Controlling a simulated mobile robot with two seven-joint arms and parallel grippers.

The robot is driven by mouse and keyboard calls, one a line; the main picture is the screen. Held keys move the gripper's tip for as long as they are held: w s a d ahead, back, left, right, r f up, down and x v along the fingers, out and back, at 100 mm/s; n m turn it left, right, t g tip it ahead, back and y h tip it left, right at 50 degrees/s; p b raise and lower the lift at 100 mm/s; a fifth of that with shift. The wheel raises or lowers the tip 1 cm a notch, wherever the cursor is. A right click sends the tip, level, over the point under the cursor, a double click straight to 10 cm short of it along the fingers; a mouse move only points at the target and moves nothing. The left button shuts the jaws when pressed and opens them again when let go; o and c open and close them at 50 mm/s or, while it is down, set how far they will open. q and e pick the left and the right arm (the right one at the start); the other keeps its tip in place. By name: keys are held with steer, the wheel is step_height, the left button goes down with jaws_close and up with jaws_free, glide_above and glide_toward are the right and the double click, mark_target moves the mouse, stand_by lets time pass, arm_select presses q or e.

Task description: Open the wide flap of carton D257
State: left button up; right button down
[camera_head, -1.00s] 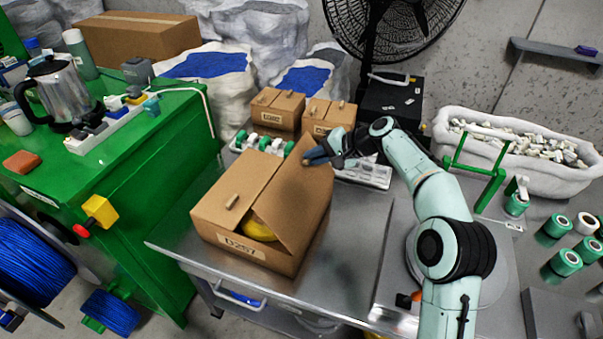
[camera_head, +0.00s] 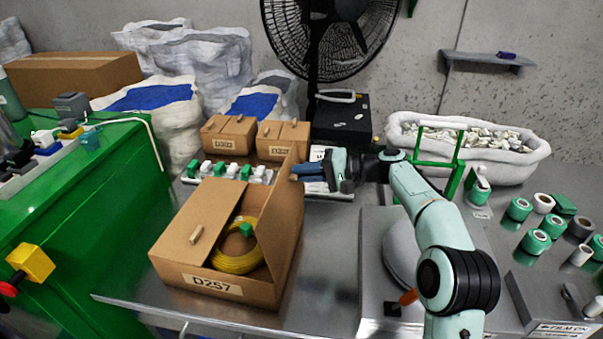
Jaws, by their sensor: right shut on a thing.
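Carton D257 (camera_head: 222,290) is a brown box on the metal table, with its label on the near side. Its right-hand flap (camera_head: 282,205) stands up, roughly upright. My right gripper (camera_head: 303,172) is shut on that flap near its top far corner. The left-hand flap (camera_head: 205,222) lies closed and carries a small tab (camera_head: 196,236). Through the open right side I see a yellow coil (camera_head: 238,262) and a small green piece inside. My left gripper is not in view.
Two small cartons (camera_head: 228,135) and a row of green and white spools (camera_head: 228,172) stand behind the carton. A white sack bin (camera_head: 470,148) and several tape rolls lie to the right. The metal table (camera_head: 325,270) is clear right of the carton.

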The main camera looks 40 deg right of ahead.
steer(key=shift+s+d+f, duration=0.1)
steer(key=shift+d+f, duration=0.2)
steer(key=shift+f, duration=0.4)
steer(key=c, duration=1.2)
jaws_free()
steer(key=shift+d, duration=0.1)
steer(key=shift+o, duration=0.2)
steer(key=shift+r, duration=0.15)
